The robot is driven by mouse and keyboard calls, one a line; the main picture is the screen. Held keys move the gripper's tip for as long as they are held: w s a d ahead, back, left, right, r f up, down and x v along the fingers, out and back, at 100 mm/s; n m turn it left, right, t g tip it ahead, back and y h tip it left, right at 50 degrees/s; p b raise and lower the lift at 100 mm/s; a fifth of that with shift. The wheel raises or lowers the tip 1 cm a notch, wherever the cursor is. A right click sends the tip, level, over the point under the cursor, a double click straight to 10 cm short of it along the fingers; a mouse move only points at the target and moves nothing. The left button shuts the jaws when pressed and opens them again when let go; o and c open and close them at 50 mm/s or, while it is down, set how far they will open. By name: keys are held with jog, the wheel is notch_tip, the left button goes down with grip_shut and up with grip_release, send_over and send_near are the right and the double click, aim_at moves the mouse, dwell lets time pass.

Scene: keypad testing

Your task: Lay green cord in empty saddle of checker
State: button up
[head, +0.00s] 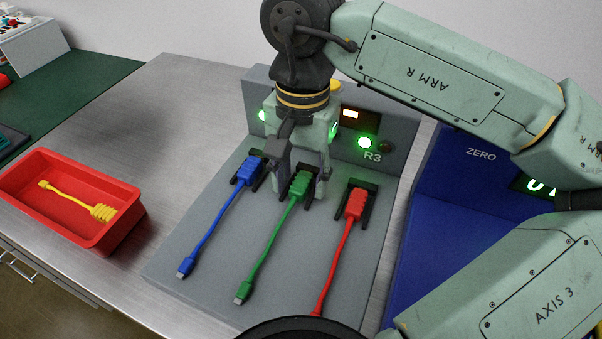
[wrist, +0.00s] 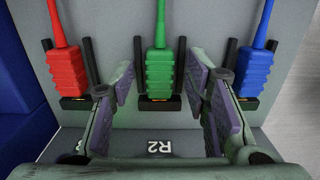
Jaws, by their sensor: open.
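The green cord (head: 268,247) lies on the grey checker (head: 335,275), its ribbed plug (wrist: 158,75) between the two black rails of the middle saddle (wrist: 160,104). The plug appears seated on the saddle, and the cord runs toward the checker's front edge. My gripper (wrist: 159,88) is open, with one purple-padded finger on each side of the green plug. Gaps show between the pads and the plug. In the head view my gripper (head: 299,175) partly covers the middle saddle. The blue cord (head: 215,226) and the red cord (head: 341,245) lie in the saddles on either side.
A red tray (head: 125,222) holding a yellow cord (head: 78,199) stands at the left on the metal table (head: 165,110). A green lamp (head: 365,142) is lit above the R3 label. A blue unit marked ZERO (head: 440,200) stands close on the right.

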notch_tip(320, 180, up, 12)
jog(key=shift+w, duration=0.2)
dwell(0.4)
jog(key=shift+d, duration=0.1)
